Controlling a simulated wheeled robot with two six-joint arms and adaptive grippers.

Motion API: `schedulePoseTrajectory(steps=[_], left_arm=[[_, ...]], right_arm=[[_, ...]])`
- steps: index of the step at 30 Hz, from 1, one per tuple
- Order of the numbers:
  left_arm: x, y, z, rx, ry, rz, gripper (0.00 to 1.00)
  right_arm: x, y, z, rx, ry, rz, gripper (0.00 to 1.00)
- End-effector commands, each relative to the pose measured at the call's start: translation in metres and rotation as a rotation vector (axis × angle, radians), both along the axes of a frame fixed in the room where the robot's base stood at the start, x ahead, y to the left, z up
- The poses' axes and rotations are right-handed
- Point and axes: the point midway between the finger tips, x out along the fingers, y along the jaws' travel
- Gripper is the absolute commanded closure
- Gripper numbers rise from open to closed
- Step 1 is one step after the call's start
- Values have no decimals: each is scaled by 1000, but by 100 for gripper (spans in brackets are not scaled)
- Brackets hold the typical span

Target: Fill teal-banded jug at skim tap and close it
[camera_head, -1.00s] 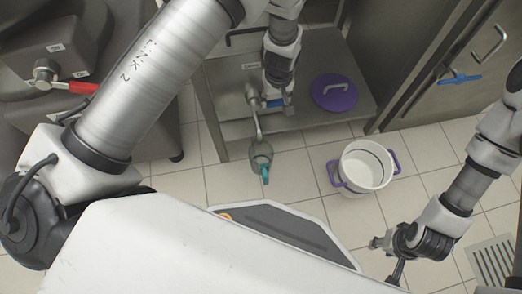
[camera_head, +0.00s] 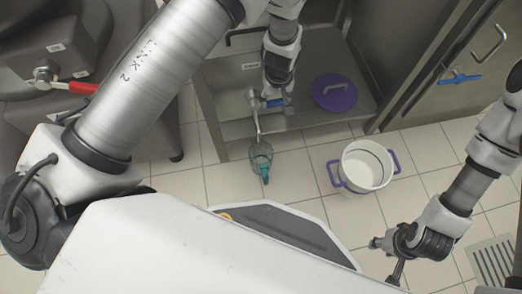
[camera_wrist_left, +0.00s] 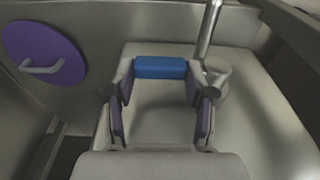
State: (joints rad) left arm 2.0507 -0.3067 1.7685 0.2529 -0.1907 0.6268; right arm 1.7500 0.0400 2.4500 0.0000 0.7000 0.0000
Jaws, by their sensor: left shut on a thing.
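The jug (camera_head: 261,151) with its teal handle (camera_head: 265,173) is below the end of a thin metal spout (camera_head: 257,124), at the front edge of the steel counter. Its body looks grey-teal; I cannot tell the level inside. My left gripper (camera_head: 275,103) is at the tap and is shut on its blue handle (camera_wrist_left: 160,67), which lies between the fingertips in the left wrist view. A small label (camera_head: 250,66) on the counter is too small to read. My right gripper (camera_head: 386,260) is open and empty, low over the floor at the right.
A white pot (camera_head: 366,168) with purple handles stands on the tiled floor right of the jug. A red-handled tap (camera_head: 83,87) is at the far left. A steel cabinet with a blue handle (camera_head: 460,78) stands at the right.

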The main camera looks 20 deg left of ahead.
Motion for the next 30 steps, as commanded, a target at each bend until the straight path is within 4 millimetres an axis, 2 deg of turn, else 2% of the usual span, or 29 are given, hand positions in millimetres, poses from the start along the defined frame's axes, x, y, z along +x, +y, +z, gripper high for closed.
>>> schedulePoseTrajectory(steps=[13, 22, 29, 30], left_arm=[[0, 0, -1, 0, 0, 0, 82], [1, -1, -8, 33, 20, -1, 81], [0, -1, -3, 39, 27, 0, 81], [0, -1, -4, 39, 27, 0, 38]], right_arm=[[0, 0, -1, 0, 0, 0, 60], [0, 0, -32, 0, 0, 0, 60], [0, 0, -30, 0, 0, 0, 60], [0, 0, -30, 0, 0, 0, 60]])
